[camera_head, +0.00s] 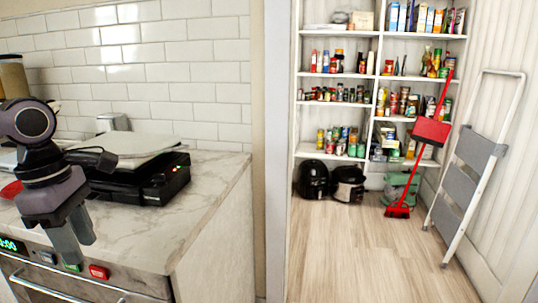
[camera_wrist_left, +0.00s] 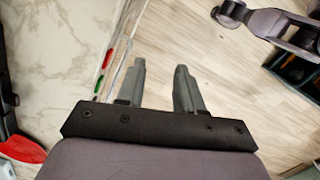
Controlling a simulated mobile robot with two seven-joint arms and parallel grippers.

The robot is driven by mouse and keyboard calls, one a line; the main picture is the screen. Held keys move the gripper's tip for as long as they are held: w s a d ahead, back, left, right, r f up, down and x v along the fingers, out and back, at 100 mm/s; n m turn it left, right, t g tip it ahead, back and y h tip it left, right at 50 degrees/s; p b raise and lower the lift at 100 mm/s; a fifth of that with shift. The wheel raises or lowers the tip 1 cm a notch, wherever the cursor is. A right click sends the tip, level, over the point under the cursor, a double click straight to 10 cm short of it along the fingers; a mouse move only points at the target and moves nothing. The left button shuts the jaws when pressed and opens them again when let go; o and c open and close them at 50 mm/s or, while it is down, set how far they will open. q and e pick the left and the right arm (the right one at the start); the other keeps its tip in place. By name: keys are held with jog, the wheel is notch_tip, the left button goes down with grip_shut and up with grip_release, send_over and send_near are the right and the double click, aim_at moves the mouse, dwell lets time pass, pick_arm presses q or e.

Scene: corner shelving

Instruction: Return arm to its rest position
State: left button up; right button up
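My left gripper (camera_head: 72,250) hangs pointing down at the left of the head view, in front of the counter's front edge, near the oven panel. In the left wrist view its two fingers (camera_wrist_left: 160,75) stand apart with nothing between them, over the wooden floor. My left arm comes in from the left edge above the counter. My right gripper does not show in the head view. Part of another arm link of mine shows at the top right of the left wrist view, but its fingers cannot be made out.
A marble counter (camera_head: 150,232) holds a black appliance (camera_head: 150,181) close to my left arm. An oven (camera_head: 50,280) with a green display is below. Right of the counter the wooden floor (camera_head: 345,250) is clear. Behind are pantry shelves (camera_head: 340,88), a red broom (camera_head: 432,132) and a stepladder (camera_head: 470,165).

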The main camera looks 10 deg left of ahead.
pick_arm(q)
jog(key=s+a+f+n+t+h+p, duration=0.1)
jog(key=s+f+n+t+h+p, duration=0.15)
jog(key=f+n+t, duration=0.9)
jog(key=s+f+n+t+h+p, duration=0.2)
jog(key=f+n, duration=0.5)
jog(key=n, duration=1.1)
jog(key=s+d+f+n+g+y+p, duration=0.1)
jog(key=s+d+f+n, duration=0.3)
jog(key=d+f+n, duration=0.2)
jog(key=s+d+f+n+g+y+p, duration=0.2)
jog(key=s+d+f+n, duration=0.2)
jog(key=d+n, duration=0.6)
jog(key=f+n, duration=0.1)
jog(key=n, duration=0.2)
jog(key=shift+f, duration=0.4)
